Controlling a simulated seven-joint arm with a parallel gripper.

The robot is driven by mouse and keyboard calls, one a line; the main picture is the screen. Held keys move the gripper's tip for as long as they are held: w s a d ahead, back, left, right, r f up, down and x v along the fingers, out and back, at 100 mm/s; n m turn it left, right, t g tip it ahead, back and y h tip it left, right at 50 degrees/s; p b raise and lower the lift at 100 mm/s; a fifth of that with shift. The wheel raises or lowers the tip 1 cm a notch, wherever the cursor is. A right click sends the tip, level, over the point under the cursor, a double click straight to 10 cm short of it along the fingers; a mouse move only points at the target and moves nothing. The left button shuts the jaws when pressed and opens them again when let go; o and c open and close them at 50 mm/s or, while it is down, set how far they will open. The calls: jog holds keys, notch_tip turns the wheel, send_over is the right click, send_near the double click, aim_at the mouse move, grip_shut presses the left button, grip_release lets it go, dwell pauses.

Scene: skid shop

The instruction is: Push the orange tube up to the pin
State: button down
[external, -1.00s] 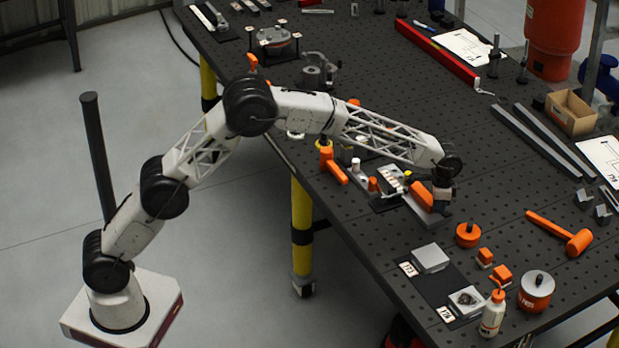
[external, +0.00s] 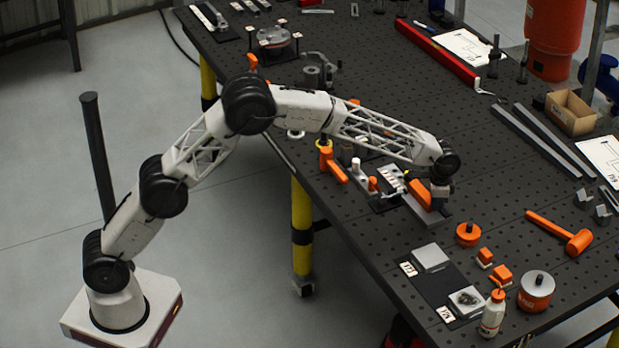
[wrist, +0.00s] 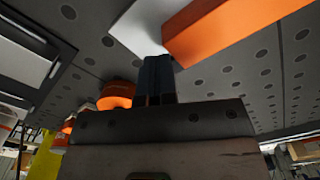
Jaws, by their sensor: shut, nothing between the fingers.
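The orange tube (external: 419,194) lies tilted in the picture on a light grey plate (external: 428,213) on the dark table. It shows as a large orange form with flat faces in the wrist view (wrist: 235,28). My gripper (external: 439,203) is shut and empty, pointing down just right of the tube's end. In the wrist view the closed fingertips (wrist: 157,62) are by the orange form's near left corner; I cannot tell whether they touch it. I cannot make out for certain which part is the pin; a small yellow-topped piece (external: 407,175) stands just beyond the tube.
An orange clamp handle (external: 335,172) and small orange and grey parts stand left of the tube. An orange round part (external: 468,235), small orange blocks (external: 500,276) and an orange mallet (external: 578,242) lie to the right.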

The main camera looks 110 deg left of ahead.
jog(key=shift+s+a, duration=0.5)
jog(key=shift+s, duration=0.05)
dwell(0.4)
jog(key=shift+w+d, duration=0.4)
jog(key=shift+w, duration=0.05)
dwell(0.5)
jog(key=shift+r, duration=0.1)
notch_tip(320, 180, up, 7)
dwell(1.0)
dwell(0.4)
